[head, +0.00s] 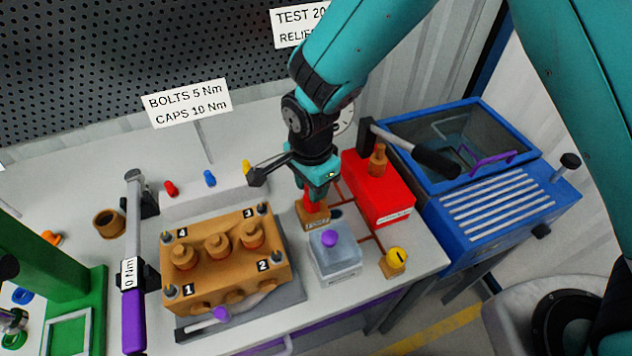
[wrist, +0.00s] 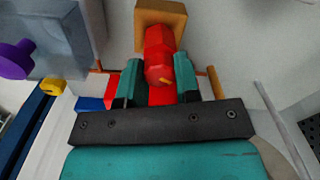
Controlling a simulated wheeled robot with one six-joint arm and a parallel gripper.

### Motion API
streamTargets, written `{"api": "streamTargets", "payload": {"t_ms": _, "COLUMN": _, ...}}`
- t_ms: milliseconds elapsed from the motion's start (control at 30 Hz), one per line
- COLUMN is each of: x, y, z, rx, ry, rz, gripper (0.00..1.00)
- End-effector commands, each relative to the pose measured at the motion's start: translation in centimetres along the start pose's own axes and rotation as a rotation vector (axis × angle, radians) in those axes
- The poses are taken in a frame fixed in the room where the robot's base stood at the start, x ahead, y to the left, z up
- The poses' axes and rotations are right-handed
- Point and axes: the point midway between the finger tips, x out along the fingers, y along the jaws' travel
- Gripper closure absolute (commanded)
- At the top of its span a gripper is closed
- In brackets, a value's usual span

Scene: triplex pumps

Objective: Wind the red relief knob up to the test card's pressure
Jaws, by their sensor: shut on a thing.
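The red relief knob (wrist: 159,55) stands on a tan block (wrist: 160,14) and lies between my gripper's fingers (wrist: 159,80) in the wrist view. My gripper is shut on the knob. In the head view the knob (head: 313,203) shows just under my gripper (head: 318,190), on top of the tan block (head: 313,219). The test card (head: 297,26) on the back wall is partly hidden behind my arm; only "TEST 20" and "RELIE" can be read. A round white gauge (head: 345,120) is mostly hidden behind my wrist, and its needle cannot be read.
A brass pump block (head: 225,262) stands to the left, with a torque wrench (head: 133,270) beside it. A red hand pump (head: 380,190) and a blue bin (head: 505,200) are on the right.

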Motion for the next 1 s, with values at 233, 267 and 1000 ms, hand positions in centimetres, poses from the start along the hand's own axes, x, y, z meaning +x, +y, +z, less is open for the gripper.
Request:
{"api": "streamTargets", "payload": {"t_ms": 233, "x": -0.1, "y": -0.2, "z": -0.1, "rx": 0.013, "ry": 0.003, "rz": -0.008, "gripper": 0.93}}
{"api": "streamTargets", "payload": {"t_ms": 267, "x": -0.1, "y": -0.2, "z": -0.1, "rx": 0.013, "ry": 0.003, "rz": -0.007, "gripper": 0.93}}
{"api": "streamTargets", "payload": {"t_ms": 1000, "x": -1.2, "y": -0.1, "z": 0.0, "rx": 0.008, "ry": 0.0, "rz": -0.004, "gripper": 0.44}}
